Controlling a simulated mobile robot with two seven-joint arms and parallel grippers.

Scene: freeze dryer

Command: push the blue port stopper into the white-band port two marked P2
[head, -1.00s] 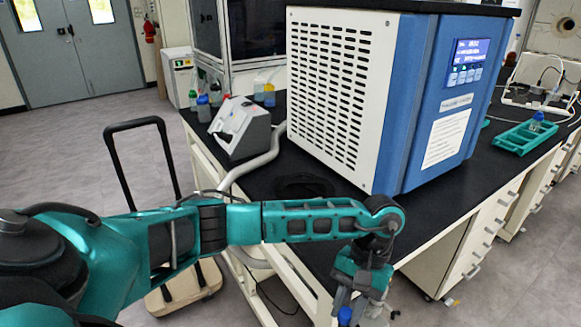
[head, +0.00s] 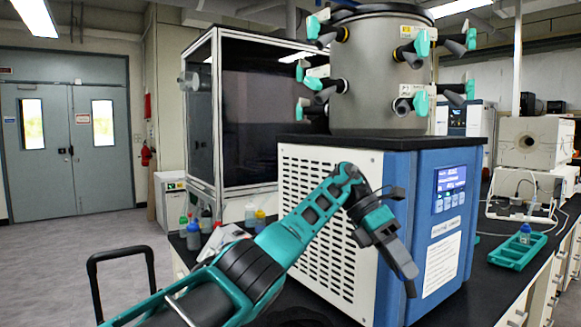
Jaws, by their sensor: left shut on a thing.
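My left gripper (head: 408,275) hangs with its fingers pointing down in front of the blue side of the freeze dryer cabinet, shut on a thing. A small blue bit, probably the blue port stopper (head: 410,289), shows at its fingertips, hard to tell from the blue panel behind. The grey drum (head: 375,75) on top of the cabinet carries several dark ports with teal handles. Small pale labels sit by the front ports (head: 406,105), too small to read, so I cannot tell which is P2. The gripper is below the ports and apart from them. My right gripper is out of view.
The white and blue cabinet (head: 328,225) fills the middle of the black bench. A teal tray (head: 508,260) with a blue-topped item (head: 524,233) lies to the right. Bottles and a glass-fronted enclosure (head: 255,110) stand at the left. Free room lies before the drum.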

